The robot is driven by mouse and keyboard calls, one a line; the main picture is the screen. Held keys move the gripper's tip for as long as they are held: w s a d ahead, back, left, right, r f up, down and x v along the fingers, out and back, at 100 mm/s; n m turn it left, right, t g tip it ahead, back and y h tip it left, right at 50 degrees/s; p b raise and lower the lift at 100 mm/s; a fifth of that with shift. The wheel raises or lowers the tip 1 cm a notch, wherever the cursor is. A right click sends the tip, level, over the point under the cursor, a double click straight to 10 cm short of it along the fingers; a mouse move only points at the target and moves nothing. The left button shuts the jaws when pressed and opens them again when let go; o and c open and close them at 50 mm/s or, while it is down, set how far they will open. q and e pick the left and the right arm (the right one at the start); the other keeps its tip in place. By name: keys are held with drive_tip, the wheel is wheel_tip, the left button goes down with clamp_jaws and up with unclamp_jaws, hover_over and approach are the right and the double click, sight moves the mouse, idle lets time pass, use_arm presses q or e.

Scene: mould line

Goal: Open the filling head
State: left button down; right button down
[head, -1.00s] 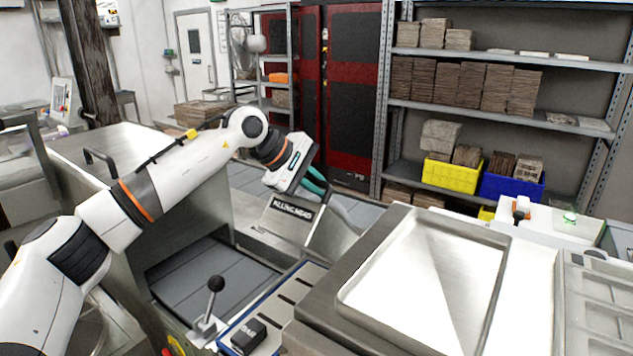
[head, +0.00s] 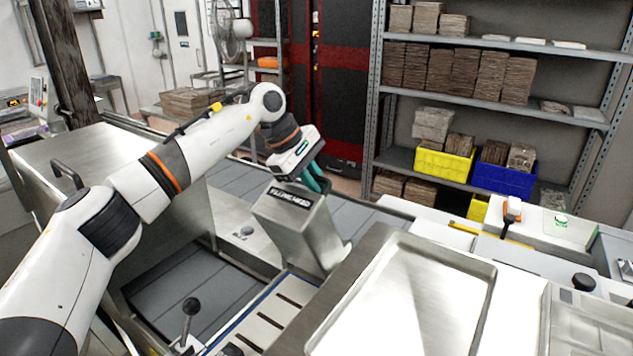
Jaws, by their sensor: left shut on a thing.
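The filling head (head: 300,230) is a grey metal box with a black label on its upper face. It stands tilted beside the steel tray, near the middle of the head view. My left gripper (head: 313,184) has teal fingers and is at the top of the filling head, behind its label. It is shut on a part of the filling head; the fingertips and the part between them are mostly hidden. My right gripper is not in view.
A steel tray (head: 408,300) is at the front right. A black-knobbed lever (head: 191,308) and a slotted blue-edged panel (head: 268,318) are at the front. A steel hood with a handle (head: 66,173) stands left. Shelves with yellow (head: 444,165) and blue bins (head: 503,179) are behind.

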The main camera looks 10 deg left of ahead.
use_arm(q)
drive_tip(key=shift+f, duration=0.2)
drive_tip(key=c, duration=1.5)
unclamp_jaws()
drive_tip(key=shift+o, duration=0.2)
drive_tip(key=shift+w, duration=0.1)
drive_tip(key=b+v, duration=0.3)
drive_tip(key=v, duration=0.9)
drive_tip(key=shift+b, duration=0.35)
drive_tip(key=shift+w, duration=0.1)
